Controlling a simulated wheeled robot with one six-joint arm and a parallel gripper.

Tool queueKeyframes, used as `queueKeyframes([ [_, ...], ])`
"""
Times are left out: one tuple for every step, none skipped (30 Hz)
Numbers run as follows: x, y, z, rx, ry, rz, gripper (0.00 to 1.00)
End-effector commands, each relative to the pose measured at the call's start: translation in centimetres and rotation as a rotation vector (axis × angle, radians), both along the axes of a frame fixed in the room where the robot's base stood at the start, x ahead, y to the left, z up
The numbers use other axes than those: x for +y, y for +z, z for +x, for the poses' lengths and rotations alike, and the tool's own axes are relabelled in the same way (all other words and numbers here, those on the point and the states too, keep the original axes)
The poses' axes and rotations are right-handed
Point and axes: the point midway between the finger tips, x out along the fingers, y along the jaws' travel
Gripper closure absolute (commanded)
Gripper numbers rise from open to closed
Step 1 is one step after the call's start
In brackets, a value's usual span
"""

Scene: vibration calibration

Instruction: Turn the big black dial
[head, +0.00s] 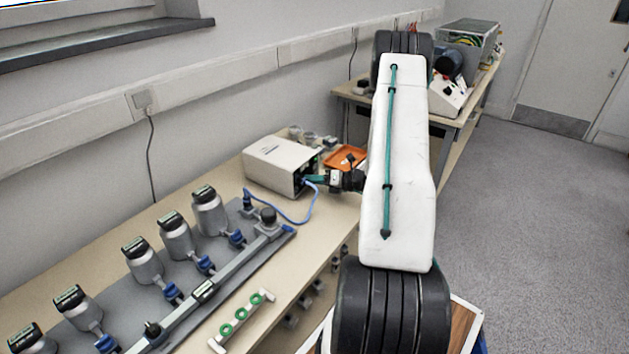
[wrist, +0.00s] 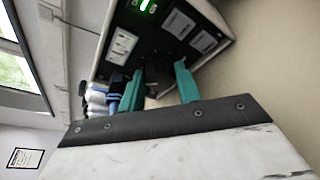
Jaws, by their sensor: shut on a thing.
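A beige box-shaped instrument (head: 277,165) stands on the bench, its dark front panel facing my gripper. In the wrist view the black panel (wrist: 150,48) shows a lit green display (wrist: 147,6) and white labels. My gripper (head: 314,180) is at this panel, its two teal fingers reaching to it; they also show in the wrist view (wrist: 160,72). They are a little apart and shut on the black dial (wrist: 170,57), which is dark against the panel and hard to make out. In the head view the dial is hidden.
A blue cable (head: 300,218) loops from the instrument's front across the bench. An orange tray (head: 345,158) lies behind my gripper. A grey manifold (head: 185,270) with several metal canisters fills the near left bench. The floor (head: 530,220) at right is clear.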

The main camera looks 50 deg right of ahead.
Motion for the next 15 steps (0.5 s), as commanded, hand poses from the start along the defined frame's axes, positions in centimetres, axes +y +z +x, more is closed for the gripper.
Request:
queueKeyframes([
  [-0.15,0.11,0.06,-0.002,-0.002,-0.002,0.89],
  [-0.15,0.11,0.06,-0.003,-0.002,-0.003,0.89],
  [-0.15,0.12,0.06,-0.003,-0.002,-0.003,0.89],
  [-0.15,0.12,0.06,-0.003,-0.002,-0.003,0.89],
  [-0.15,0.12,0.06,-0.003,-0.002,-0.003,0.89],
  [-0.16,0.13,0.07,-0.003,-0.002,-0.003,0.89],
  [-0.16,0.13,0.07,-0.003,-0.002,-0.004,0.64],
  [-0.15,0.12,0.06,-0.003,-0.002,-0.004,0.56],
  [-0.14,0.11,0.06,-0.003,-0.002,-0.003,0.45],
  [-0.13,0.11,0.05,-0.003,-0.002,-0.003,0.45],
  [-0.12,0.10,0.05,-0.002,-0.001,-0.003,0.45],
  [-0.11,0.09,0.04,-0.002,-0.001,-0.003,0.45],
  [-0.10,0.08,0.03,-0.002,-0.001,-0.003,0.45],
  [-0.09,0.07,0.03,-0.002,-0.001,-0.003,0.45],
  [-0.09,0.06,0.04,-0.002,-0.001,-0.003,0.45],
])
